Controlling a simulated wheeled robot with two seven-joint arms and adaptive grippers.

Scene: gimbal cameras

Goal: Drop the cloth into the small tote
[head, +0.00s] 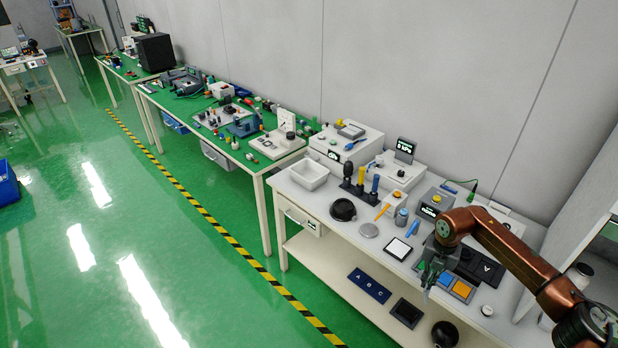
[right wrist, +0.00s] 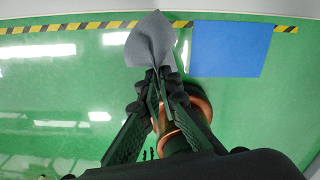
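A grey cloth (right wrist: 150,40) is pinched at the fingertips of my right gripper (right wrist: 157,78) in the right wrist view and fans out beyond them. In the head view my right gripper (head: 430,270) hangs over the right part of the near white bench; the cloth is too small to make out clearly there. A small white open bin (head: 308,176) stands at the left end of that bench, well left of the gripper; I cannot tell for sure that it is the small tote. My left gripper is not in view.
The near bench (head: 283,186) is crowded: a black round dish (head: 342,209), upright screwdriver-like tools (head: 360,183), and a coloured button panel (head: 455,287) near the gripper. A blue bin (head: 7,184) stands on the floor at far left. A blue rectangle (right wrist: 231,48) shows beside the cloth.

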